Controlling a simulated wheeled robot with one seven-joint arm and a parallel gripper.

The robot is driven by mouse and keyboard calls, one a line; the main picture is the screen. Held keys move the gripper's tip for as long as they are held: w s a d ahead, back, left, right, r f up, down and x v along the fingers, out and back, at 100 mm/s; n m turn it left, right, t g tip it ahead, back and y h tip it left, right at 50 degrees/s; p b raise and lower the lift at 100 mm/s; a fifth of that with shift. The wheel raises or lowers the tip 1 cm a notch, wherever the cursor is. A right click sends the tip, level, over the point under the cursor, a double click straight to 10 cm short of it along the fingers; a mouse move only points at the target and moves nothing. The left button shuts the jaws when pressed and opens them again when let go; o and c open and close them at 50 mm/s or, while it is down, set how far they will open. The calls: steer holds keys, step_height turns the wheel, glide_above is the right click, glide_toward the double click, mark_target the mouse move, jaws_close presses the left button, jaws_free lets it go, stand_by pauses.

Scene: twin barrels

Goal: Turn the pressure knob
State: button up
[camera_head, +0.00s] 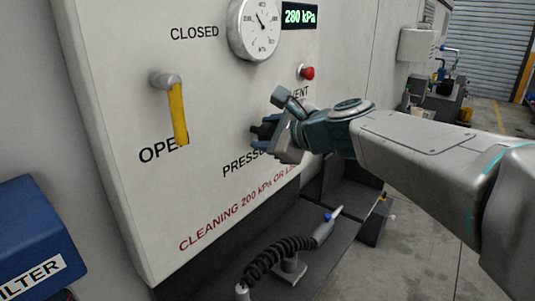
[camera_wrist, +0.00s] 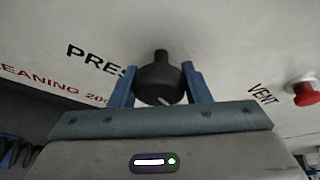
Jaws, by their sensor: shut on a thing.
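The pressure knob (camera_wrist: 160,84) is a black round knob with a short stem and a light mark, on the pale panel (camera_head: 215,90). In the wrist view it sits between the two blue fingers of my gripper (camera_wrist: 158,88), which are closed on its sides. In the head view my gripper (camera_head: 262,135) is at the panel above the word PRESSURE, and the knob is mostly hidden by the fingers. A round dial gauge (camera_head: 255,28) and a green display (camera_head: 300,16) reading 280 kPa are at the panel's top.
A yellow lever (camera_head: 178,113) hangs down at OPEN, left of my gripper. A red VENT button (camera_head: 307,72) is above right. A coiled black hose with a nozzle (camera_head: 285,250) lies on the dark shelf below. A blue FILTER box (camera_head: 35,240) is at lower left.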

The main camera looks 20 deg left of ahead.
steer(key=n+t+b, duration=0.1)
steer(key=b, duration=0.2)
steer(key=f+n+b, duration=0.1)
steer(key=n+b, duration=0.1)
steer(key=b, duration=0.1)
steer(key=shift+s+a+t, duration=0.1)
steer(key=shift+t, duration=0.3)
steer(key=n+b, duration=0.1)
steer(key=b, duration=0.2)
steer(key=shift+r+t, duration=0.1)
steer(key=shift+t, duration=0.3)
steer(key=shift+r+n, duration=0.1)
steer(key=shift+n, duration=0.2)
steer(key=o, duration=0.9)
steer(key=shift+o, duration=0.2)
steer(key=shift+r, duration=0.1)
steer(key=shift+b, duration=0.3)
